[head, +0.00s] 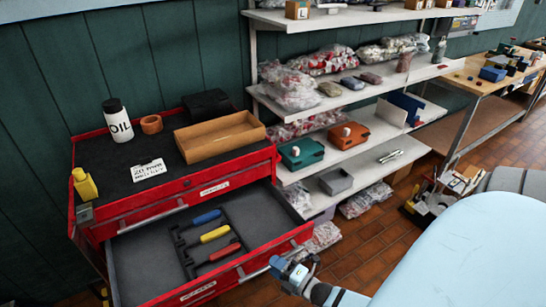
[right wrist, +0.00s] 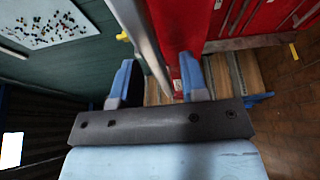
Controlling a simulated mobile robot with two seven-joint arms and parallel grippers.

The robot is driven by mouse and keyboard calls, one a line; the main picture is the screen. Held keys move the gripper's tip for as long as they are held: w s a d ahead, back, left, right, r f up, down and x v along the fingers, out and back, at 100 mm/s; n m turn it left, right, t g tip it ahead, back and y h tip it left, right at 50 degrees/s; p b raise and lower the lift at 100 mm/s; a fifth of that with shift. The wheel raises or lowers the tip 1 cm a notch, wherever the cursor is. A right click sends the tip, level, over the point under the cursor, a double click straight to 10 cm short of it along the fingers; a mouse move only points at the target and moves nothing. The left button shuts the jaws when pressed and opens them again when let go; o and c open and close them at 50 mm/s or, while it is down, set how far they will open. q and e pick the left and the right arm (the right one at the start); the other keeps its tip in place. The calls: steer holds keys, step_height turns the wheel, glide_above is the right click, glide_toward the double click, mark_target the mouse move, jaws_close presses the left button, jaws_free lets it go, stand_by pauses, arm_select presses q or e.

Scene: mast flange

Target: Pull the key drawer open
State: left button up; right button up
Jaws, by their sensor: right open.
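A red tool cabinet (head: 76,200) stands at the left in the head view. Its open drawer (head: 140,268) holds tools with blue, yellow and red handles in a dark rack. A closed, labelled drawer (head: 214,188) is above it. The labels are too small to read, so I cannot tell which is the key drawer. My right gripper (head: 291,271) is open at the right end of the open drawer's bar handle (head: 243,275). In the right wrist view, a metal bar (right wrist: 142,35) runs between the spread blue fingers (right wrist: 160,82). Contact is unclear. My left gripper is out of view.
Brick-tiled floor (head: 375,245) shows between.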

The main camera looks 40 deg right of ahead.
steer(key=s+d+b, duration=0.1)
steer(key=s+d, duration=0.1)
steer(key=s, duration=1)
steer(key=shift+s, duration=0.15)
